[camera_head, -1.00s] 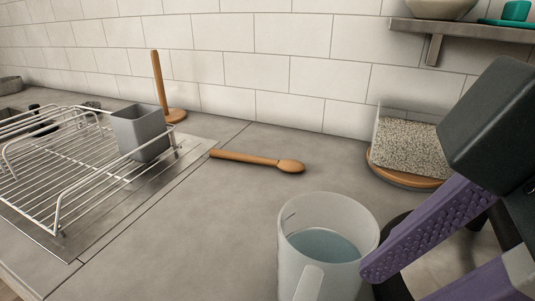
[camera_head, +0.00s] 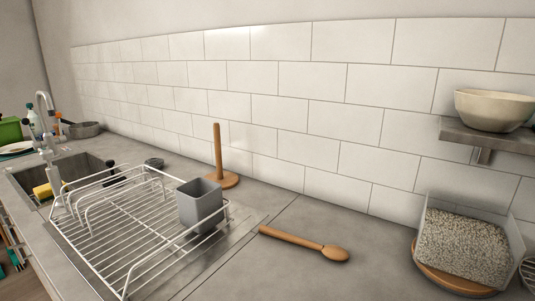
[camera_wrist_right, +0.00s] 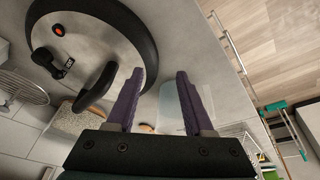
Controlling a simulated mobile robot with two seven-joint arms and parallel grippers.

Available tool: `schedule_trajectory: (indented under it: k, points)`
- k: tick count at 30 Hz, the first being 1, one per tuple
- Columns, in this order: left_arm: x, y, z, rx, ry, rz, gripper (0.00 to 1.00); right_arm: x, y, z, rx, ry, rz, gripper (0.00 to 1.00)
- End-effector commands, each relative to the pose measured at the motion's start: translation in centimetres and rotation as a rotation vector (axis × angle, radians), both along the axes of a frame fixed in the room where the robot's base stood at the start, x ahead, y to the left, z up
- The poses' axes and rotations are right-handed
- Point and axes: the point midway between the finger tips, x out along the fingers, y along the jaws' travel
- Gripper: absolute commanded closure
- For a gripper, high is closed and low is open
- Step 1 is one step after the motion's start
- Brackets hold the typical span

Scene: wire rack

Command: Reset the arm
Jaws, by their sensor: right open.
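My right gripper (camera_wrist_right: 161,74) shows only in the right wrist view. Its two purple fingers are apart, with nothing held between them. A clear jug (camera_wrist_right: 171,98) stands behind the fingers, partly covered by the right one. My right gripper and the jug are both outside the head view. My left gripper is in neither current view.
A wire rack (camera_head: 127,262) with a grey cup (camera_head: 201,206) stands left, beside the sink (camera_head: 80,172). A wooden spoon (camera_head: 305,243) lies on the counter. A grain-filled container (camera_head: 463,245) stands right, below a shelf (camera_head: 490,135) with a bowl (camera_head: 494,109). Counter around the spoon is clear.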

Motion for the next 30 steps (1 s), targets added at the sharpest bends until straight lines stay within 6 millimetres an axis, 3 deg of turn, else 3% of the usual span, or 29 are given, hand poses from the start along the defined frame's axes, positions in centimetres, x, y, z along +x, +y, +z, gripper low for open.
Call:
schedule_trajectory:
  k: [1,11,24,30]
  points:
    - [0.0,0.0,2.2,-0.001,0.002,0.001,0.50,-0.1,-0.1,2.2,-0.002,0.002,-0.003,0.48]
    - [0.0,-0.1,11.5,-0.004,0.001,0.003,0.50,0.1,0.1,11.5,0.001,-0.003,0.004,0.48]
    - [0.0,-0.1,30.7,-0.004,0.000,0.002,0.50,0.1,0.1,30.7,0.002,-0.004,0.005,0.48]
    - [0.0,0.0,36.6,-0.002,-0.002,0.001,0.50,0.1,0.1,36.6,0.002,-0.003,0.005,0.48]
